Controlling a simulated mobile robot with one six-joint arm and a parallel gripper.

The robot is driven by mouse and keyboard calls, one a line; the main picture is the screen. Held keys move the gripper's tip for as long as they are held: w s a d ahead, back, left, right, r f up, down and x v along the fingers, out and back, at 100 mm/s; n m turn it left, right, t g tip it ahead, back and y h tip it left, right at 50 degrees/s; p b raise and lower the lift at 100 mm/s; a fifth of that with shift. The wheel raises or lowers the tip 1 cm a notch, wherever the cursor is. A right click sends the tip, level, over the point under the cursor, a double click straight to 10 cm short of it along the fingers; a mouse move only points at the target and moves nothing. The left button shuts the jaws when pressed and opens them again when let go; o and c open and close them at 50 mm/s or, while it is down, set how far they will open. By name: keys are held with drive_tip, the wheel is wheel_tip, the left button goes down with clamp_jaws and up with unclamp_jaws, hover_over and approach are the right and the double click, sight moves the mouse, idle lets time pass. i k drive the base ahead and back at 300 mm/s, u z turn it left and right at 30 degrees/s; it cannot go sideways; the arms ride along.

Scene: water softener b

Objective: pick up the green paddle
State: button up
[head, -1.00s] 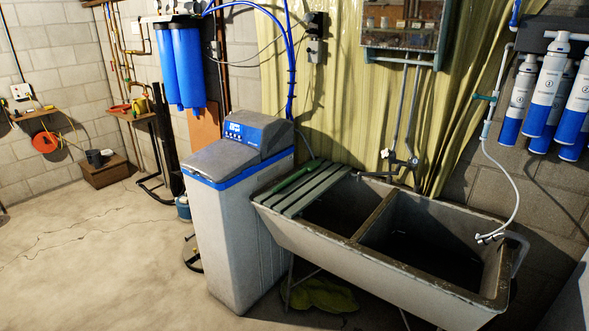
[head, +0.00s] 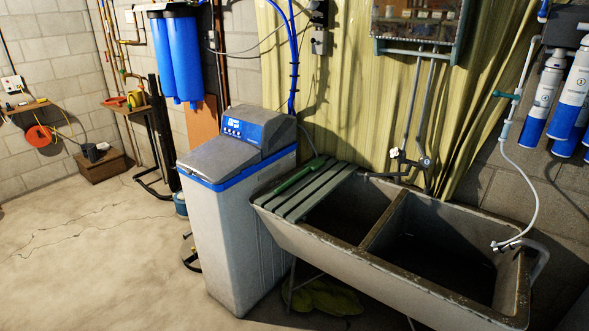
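The green paddle (head: 301,177) is a long, narrow green piece lying along the left edge of the slatted grey-green board (head: 322,191). The board lies across the left end of the concrete double sink (head: 378,268). The paddle's thin end points to the back, by the yellow-green corrugated panel. The grey-and-white water softener (head: 236,200) stands just left of it. My gripper is not in the head view.
Bare concrete floor (head: 95,255) is open at the front left. Blue filter housings (head: 175,58) hang above and behind the softener. A white hose (head: 532,190) hangs over the sink's right end. A yellow-green cloth (head: 325,296) lies under the sink.

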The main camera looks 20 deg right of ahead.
sight(315, 164)
drive_tip(key=u, duration=0.55)
drive_tip(key=i, duration=0.45)
drive_tip(key=u, duration=0.7)
drive_tip(key=i, duration=0.45)
drive_tip(key=u, duration=0.35)
